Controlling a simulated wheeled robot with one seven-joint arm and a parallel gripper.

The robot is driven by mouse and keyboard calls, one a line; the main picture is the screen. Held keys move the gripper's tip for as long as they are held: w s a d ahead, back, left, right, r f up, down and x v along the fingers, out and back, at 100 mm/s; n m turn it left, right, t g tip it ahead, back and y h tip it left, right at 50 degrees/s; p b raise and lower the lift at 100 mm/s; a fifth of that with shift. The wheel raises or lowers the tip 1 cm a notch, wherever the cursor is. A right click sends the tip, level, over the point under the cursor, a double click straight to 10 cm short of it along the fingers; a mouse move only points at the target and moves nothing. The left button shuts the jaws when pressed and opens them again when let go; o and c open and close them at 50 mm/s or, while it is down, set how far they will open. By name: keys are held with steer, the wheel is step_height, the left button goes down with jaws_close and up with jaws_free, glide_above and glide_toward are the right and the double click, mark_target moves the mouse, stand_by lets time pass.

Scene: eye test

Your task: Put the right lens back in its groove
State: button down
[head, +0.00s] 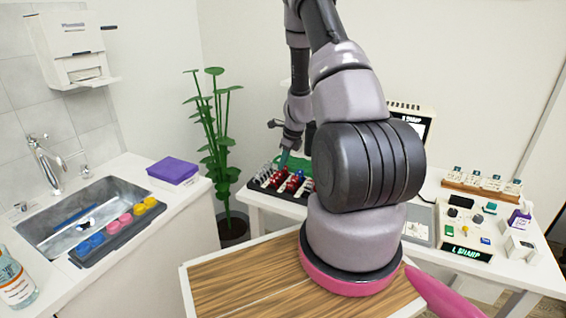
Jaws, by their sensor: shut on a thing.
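My gripper (285,150) is small and far off in the head view, pointing down over a black tray (256,185) on the white table. It is shut on a small teal-grey thing (284,158), too small to identify surely as a lens. The tray holds rows of thin upright pieces: clear or white ones (266,170) at left, red ones (281,178) in the middle and blue ones (299,177) at right. The held thing is above or just behind the red row; I cannot tell whether it touches the tray. Single grooves are not distinguishable, and my arm hides the table to the right.
A green mat or board (295,162) lies behind the tray. At right, a wooden rack (483,187) and a white device panel (466,228) stand on the table. A sink (85,218), a purple box (173,171) and a plant (213,140) are to the left.

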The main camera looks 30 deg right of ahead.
steer(key=shift+f, duration=0.65)
steer(key=c, duration=0.9)
jaws_free()
steer(key=v, duration=1)
steer(key=shift+r, duration=0.4)
